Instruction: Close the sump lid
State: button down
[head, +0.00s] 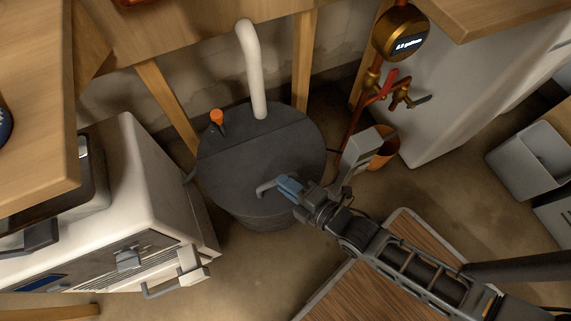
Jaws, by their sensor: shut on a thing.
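The sump (255,218) is a dark round drum on the floor, in the middle of the head view. Its dark lid (240,165) lies flat over the front part of the top, with a straight seam against the rear part. A small grey handle (264,188) stands near the lid's front right edge. My gripper (287,188) comes in from the right and is shut on this handle. Its blue-grey fingers hide part of the handle. The lid looks level with the rear part; a small gap at its rim cannot be ruled out.
A white pipe (252,65) and an orange-topped fitting (217,119) rise from the sump's rear part. A white appliance (115,190) stands at left. An orange bucket (384,153) and copper pipes with a meter (400,38) are at right. Wooden table legs (168,105) stand behind.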

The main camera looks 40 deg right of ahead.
jog(key=shift+s+f+b, duration=0.2)
jog(key=shift+f+b, duration=0.2)
jog(key=shift+f, duration=0.4)
jog(key=shift+s+f, duration=0.1)
jog(key=shift+f, duration=0.1)
jog(key=c, duration=1.1)
grip_release()
jog(key=shift+r, duration=0.15)
jog(key=shift+s+r, duration=0.15)
jog(key=shift+s, duration=0.1)
jog(key=p+v, duration=0.2)
jog(key=v, duration=0.5)
jog(key=shift+d, duration=0.1)
